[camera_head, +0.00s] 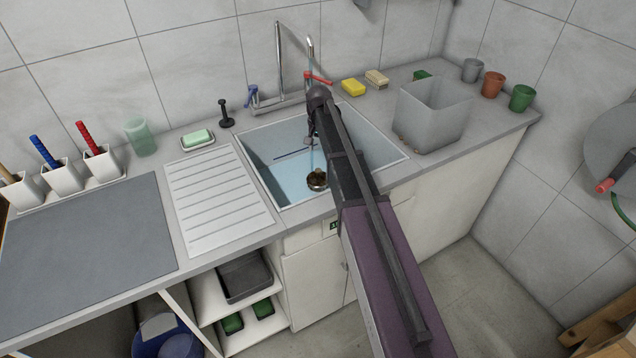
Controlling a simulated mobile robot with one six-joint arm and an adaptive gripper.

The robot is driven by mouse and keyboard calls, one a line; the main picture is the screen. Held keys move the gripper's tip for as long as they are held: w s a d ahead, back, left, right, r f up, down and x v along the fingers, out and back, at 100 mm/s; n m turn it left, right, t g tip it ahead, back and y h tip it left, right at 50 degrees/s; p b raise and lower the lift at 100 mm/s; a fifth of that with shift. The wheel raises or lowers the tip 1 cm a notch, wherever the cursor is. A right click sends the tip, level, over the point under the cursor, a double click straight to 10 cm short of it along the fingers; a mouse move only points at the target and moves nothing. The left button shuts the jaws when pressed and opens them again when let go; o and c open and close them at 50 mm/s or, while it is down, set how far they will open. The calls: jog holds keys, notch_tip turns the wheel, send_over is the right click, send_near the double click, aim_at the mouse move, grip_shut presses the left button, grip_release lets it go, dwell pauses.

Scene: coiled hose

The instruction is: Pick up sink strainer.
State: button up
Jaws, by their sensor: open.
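The sink strainer appears to be the small round metallic piece (317,180) with a dark brown inside, low in the sink. The sink (262,160) is a pale blue basin set in the grey counter. My arm reaches across the right part of the sink and hides some of it. My gripper (311,138) hangs from the arm's far end over the basin, above and apart from the round piece. It is open with nothing seen in it. Its fingers are small and partly hidden behind the arm.
A tall tap (281,65) with a red lever (318,78) and a blue lever (251,95) stands behind the sink. A translucent bin (432,115) is right of it. A ribbed drainboard (215,200) and black plunger-like item (226,114) are left.

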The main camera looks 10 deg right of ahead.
aim_at(318, 170)
jog(key=shift+f+b, duration=3.8)
jog(key=shift+f, duration=0.2)
jog(key=shift+f, duration=0.1)
jog(key=shift+a+f+b, duration=0.1)
jog(key=shift+f+b, duration=2.4)
jog(key=shift+b, duration=0.1)
jog(key=shift+c, duration=0.2)
grip_shut()
